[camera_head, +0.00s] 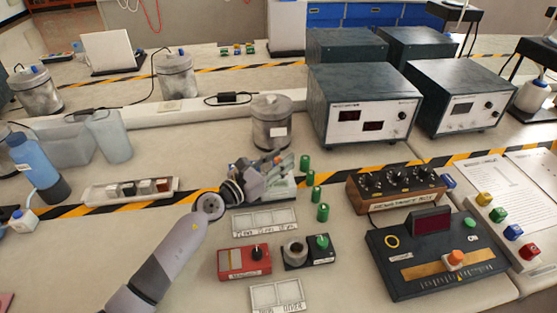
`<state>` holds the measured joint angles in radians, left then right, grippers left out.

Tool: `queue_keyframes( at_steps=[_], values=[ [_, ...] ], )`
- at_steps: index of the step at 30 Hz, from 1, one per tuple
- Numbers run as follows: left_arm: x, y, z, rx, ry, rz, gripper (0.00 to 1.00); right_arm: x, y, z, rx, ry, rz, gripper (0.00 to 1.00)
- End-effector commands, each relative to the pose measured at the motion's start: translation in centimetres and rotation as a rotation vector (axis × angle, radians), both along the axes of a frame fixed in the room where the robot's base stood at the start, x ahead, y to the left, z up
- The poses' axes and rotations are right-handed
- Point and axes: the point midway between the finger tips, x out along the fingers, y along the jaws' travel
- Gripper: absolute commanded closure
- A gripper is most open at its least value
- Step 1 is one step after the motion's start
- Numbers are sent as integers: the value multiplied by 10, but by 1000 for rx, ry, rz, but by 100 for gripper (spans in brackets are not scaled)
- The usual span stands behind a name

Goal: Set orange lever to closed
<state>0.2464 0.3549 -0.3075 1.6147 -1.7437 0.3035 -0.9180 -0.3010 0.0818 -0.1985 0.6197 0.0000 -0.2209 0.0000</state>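The orange lever (455,257) has an orange knob and sits on a tan strip along the front of a dark control panel (400,279) at the right. Markings for the lever's positions are too small to read. My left gripper (290,163) is over the middle of the bench, up and to the left of the panel, well apart from the lever. Its fingers are too small to tell open from shut. My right gripper is not in view.
Several green cylinders (323,212) stand right of my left gripper. A wooden resistance box (396,188) is behind the panel. A red switch box (243,262) and a small black unit (320,250) are left of it. Colored buttons (499,214) line its right side.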

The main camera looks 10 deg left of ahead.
Motion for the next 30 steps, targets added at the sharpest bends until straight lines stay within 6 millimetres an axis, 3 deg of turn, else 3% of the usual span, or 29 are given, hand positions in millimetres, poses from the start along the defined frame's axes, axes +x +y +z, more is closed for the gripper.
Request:
queue_keyframes(
  at_steps=[14, 30],
  values=[
    [0, 0, 0, 0, 0, 0, 100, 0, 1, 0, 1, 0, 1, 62],
    [0, 0, 0, 1, 1, 0, 100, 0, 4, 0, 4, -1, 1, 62]
  ],
)
